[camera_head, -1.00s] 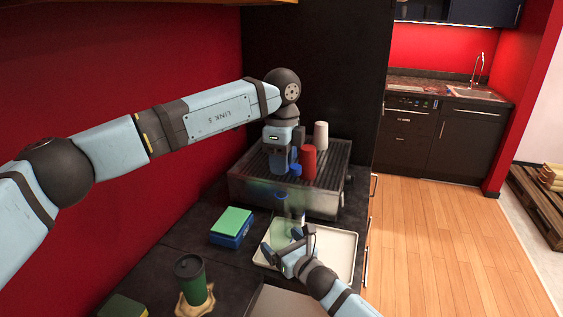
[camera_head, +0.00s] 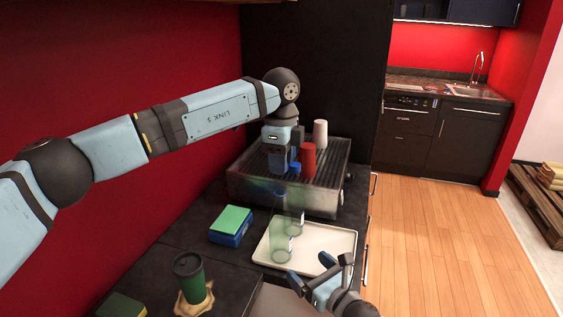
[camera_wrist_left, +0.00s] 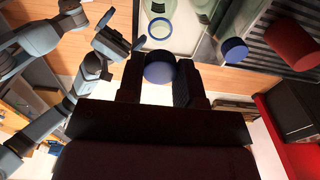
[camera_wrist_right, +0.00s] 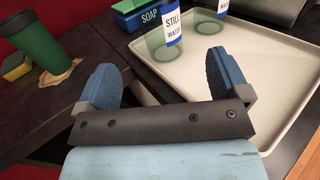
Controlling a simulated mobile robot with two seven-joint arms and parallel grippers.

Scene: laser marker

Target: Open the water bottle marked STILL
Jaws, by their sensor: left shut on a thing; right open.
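The clear greenish bottle marked STILL (camera_wrist_right: 172,28) stands upright on a pale tray (camera_head: 338,244); it also shows in the head view (camera_head: 281,243). In the left wrist view its neck looks open, with a blue rim (camera_wrist_left: 160,28). My left gripper (camera_head: 281,172) is above it, shut on a round blue cap (camera_wrist_left: 160,68), apart from the neck. My right gripper (camera_head: 322,274) is open and empty at the tray's near edge, clear of the bottle. A second clear bottle (camera_head: 296,220) stands just behind, with its blue cap (camera_wrist_left: 234,50) on.
A ribbed metal machine (camera_head: 265,196) with red (camera_head: 308,160) and white (camera_head: 320,133) cups stands behind the tray. A blue soap box with green top (camera_head: 232,222) and a green tumbler (camera_head: 190,278) are at left. The tray's right half is bare.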

